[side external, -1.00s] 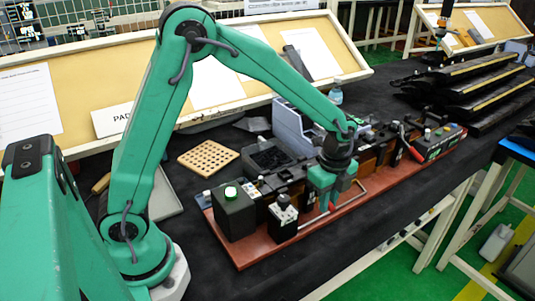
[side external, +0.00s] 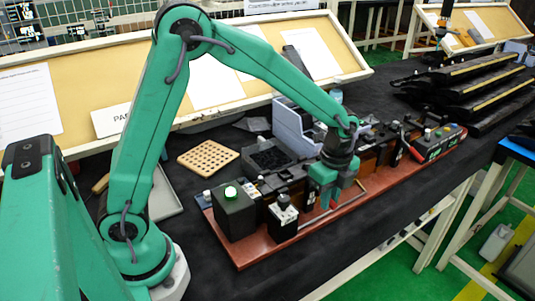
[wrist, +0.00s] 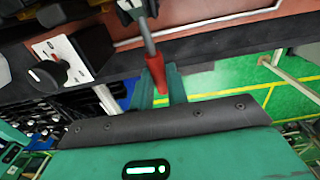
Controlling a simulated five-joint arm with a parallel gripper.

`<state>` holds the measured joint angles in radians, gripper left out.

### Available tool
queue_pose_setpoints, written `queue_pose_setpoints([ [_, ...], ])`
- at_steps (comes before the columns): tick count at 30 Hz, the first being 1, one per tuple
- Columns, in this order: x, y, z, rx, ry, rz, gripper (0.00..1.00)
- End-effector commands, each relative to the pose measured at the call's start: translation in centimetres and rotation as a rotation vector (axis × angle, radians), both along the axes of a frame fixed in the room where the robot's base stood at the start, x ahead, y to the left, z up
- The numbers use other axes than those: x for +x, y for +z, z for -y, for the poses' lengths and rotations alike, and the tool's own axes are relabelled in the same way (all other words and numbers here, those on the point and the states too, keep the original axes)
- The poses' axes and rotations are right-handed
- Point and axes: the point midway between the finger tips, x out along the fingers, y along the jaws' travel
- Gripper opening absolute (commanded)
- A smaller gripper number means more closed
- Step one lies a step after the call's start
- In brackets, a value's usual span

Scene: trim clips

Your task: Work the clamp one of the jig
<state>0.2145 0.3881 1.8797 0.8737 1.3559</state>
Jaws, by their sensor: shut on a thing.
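The jig is a long red-brown base (side external: 258,250) on the dark table, carrying dark blocks and fixtures. My gripper (side external: 329,204) is over its front edge, near the middle, pointing down. In the wrist view my gripper's teal fingers (wrist: 161,88) are closed on the red handle (wrist: 155,70) of a clamp. A metal rod (wrist: 147,38) runs from this handle up to the clamp body (wrist: 136,9) at the top of the picture. Another red-handled lever (side external: 411,151) stands further right on the jig.
A black box with a green button (side external: 231,208) and a smaller black box with a knob (side external: 284,213) stand left of my gripper. The knob box also shows in the wrist view (wrist: 80,52). A metal rail (side external: 362,190) lies to the right. A perforated wooden board (side external: 208,158) lies behind.

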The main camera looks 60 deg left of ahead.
Motion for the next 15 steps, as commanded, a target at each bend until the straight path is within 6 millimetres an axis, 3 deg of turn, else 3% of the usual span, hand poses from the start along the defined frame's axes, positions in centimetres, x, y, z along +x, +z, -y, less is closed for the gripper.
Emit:
queue_pose_setpoints([
  [15,0.00,0.96,0.15,0.000,-0.001,0.000,0.06],
])
